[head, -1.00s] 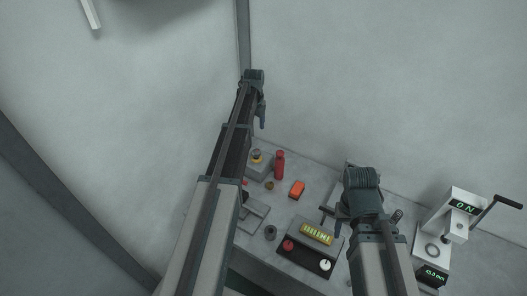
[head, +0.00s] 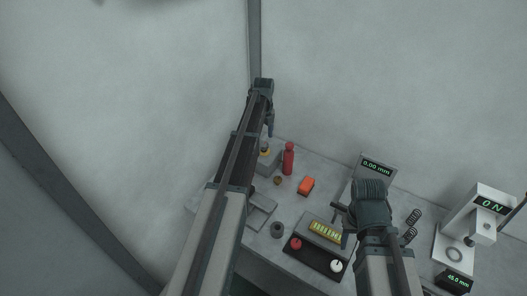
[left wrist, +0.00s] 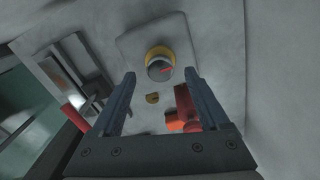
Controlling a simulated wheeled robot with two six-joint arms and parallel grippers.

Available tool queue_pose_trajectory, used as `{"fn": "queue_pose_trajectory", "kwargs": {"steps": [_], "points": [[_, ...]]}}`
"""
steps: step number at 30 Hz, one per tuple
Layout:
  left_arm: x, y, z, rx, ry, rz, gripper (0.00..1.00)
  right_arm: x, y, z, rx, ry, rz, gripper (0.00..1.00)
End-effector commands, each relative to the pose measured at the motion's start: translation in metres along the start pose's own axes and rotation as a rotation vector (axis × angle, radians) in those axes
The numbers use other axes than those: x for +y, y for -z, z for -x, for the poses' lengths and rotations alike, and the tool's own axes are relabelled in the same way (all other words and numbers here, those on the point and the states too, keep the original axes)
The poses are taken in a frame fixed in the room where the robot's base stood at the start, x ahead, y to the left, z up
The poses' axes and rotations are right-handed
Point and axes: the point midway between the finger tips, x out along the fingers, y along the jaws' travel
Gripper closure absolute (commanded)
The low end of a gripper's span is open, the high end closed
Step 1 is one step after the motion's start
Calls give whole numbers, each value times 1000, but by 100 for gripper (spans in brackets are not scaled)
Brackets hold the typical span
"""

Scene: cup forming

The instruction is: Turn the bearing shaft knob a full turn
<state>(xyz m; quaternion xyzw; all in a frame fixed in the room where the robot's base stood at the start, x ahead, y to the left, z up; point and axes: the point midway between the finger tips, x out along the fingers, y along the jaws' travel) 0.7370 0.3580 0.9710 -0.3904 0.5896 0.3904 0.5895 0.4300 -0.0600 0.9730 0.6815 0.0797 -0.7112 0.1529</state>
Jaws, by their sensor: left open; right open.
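The knob (head: 265,151) stands on a pale grey block (head: 270,163) at the back left of the table.
A red bottle (head: 288,158) stands close to the right of the block, with an orange box (head: 306,186) nearby. A small brass piece (head: 278,181) lies in front.

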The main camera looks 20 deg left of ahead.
Motion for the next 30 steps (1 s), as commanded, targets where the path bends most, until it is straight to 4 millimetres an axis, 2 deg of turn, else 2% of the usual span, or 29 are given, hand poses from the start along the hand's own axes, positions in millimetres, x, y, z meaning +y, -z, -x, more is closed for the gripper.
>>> {"fn": "queue_pose_trajectory", "kwargs": {"steps": [1,7,12,20,30], "points": [[0,0,-15,0,0,0,22,-1,1,-15,0,0,0,50],[0,0,-38,0,0,0,22,-4,2,-38,0,0,0,50],[0,0,-45,0,0,0,22,-4,3,-45,0,0,0,50],[0,0,-44,0,0,0,22,-4,3,-44,0,0,0,50],[0,0,-44,0,0,0,81,-4,3,-44,0,0,0,50]]}}
